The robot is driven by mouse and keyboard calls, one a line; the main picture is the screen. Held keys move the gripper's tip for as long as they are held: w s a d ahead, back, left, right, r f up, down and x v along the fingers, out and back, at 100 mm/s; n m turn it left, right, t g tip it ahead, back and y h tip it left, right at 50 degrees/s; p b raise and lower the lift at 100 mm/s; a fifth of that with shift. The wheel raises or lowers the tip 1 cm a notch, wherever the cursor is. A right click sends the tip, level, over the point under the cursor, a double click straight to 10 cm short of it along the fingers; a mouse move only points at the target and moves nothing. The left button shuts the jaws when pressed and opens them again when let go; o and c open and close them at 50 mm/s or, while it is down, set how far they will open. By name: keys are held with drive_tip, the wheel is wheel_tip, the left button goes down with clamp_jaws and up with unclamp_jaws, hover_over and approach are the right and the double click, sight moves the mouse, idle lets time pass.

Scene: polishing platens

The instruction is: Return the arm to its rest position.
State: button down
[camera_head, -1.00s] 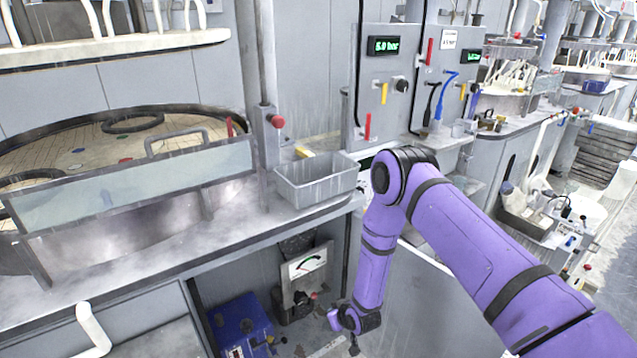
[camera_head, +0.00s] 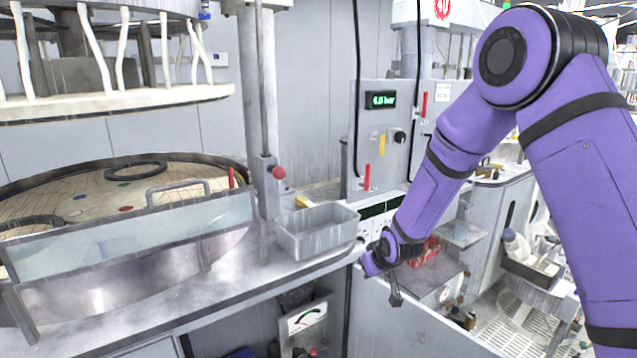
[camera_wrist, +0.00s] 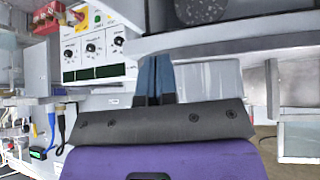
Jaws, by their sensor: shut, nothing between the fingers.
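My purple arm comes in from the right of the head view, with its elbow high and its forearm sloping down to the left. My gripper (camera_head: 395,292) is at the forearm's lower end, small and dark, in front of the cabinet below the counter edge. In the wrist view, the two dark blue fingers of my gripper (camera_wrist: 153,78) lie side by side, shut with nothing between them.
A grey bin (camera_head: 318,238) stands on the wet counter (camera_head: 235,285), left of my wrist. A glass-shielded polishing platen (camera_head: 105,195) is at left. A post with a red knob (camera_head: 278,172) and a gauge panel (camera_head: 382,125) stand behind. A dial panel (camera_wrist: 95,50) shows in the wrist view.

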drive_tip(key=s+d+r+m+h, duration=0.1)
drive_tip(key=s+d+r, duration=0.2)
drive_tip(key=s+r, duration=0.35)
drive_tip(key=s+d+r+m, duration=0.1)
drive_tip(key=s+d+r, duration=0.25)
drive_tip(key=r, duration=0.55)
drive_tip(key=s+d+r+h, duration=0.1)
drive_tip(key=s+d+r, duration=0.3)
drive_tip(key=r, duration=0.3)
drive_tip(key=s+d+r+m, duration=0.1)
drive_tip(key=s+d+r, duration=0.1)
drive_tip(key=s, duration=0.6)
drive_tip(key=s+d+r+m+g, duration=0.1)
drive_tip(key=s+d+r, duration=0.1)
drive_tip(key=s, duration=0.6)
drive_tip(key=s+d+r+m, duration=0.1)
drive_tip(key=s+r, duration=0.3)
drive_tip(key=s, duration=0.5)
drive_tip(key=shift+d+r+g+h, duration=0.15)
drive_tip(key=shift+d+g+h, duration=0.15)
drive_tip(key=shift+d+g, duration=0.15)
